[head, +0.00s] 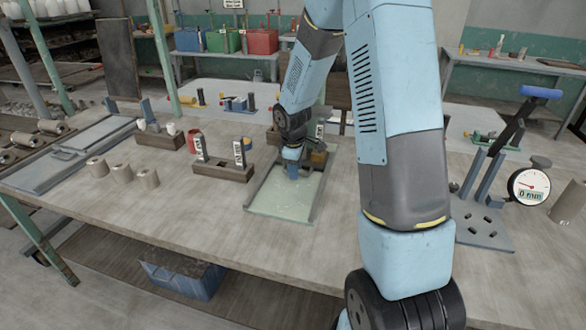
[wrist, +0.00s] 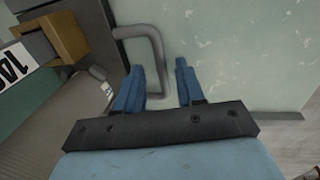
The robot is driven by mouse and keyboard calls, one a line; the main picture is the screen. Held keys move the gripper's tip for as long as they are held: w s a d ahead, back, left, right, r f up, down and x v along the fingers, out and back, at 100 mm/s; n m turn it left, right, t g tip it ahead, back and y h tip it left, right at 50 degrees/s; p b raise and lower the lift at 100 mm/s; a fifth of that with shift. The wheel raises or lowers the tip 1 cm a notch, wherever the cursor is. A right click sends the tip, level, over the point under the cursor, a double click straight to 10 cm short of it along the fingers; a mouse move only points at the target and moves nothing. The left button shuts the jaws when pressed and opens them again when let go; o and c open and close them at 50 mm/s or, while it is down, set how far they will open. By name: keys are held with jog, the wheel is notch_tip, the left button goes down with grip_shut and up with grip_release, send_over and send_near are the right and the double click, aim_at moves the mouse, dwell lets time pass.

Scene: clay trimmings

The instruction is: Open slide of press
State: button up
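The press's slide appears to be the pale green plate (head: 285,197) in a grey frame at mid-table; it also fills the upper right of the wrist view (wrist: 235,55). A bent grey bar handle (wrist: 156,52) lies over it. My gripper (wrist: 159,66) is open, with one blue finger on each side of the handle's long bar. Gaps seem to remain between bar and fingers; contact is unclear. In the head view my gripper (head: 292,170) is low over the plate's far end, and the handle is hidden there. A brownish block (head: 319,158) with a white label stands beside it.
A wooden block with labelled uprights (head: 222,170) stands to the left of the frame. A dial gauge (head: 528,187) and a grey stand (head: 482,227) are at the right. The table front is clear.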

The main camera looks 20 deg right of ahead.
grip_shut()
dwell(0.4)
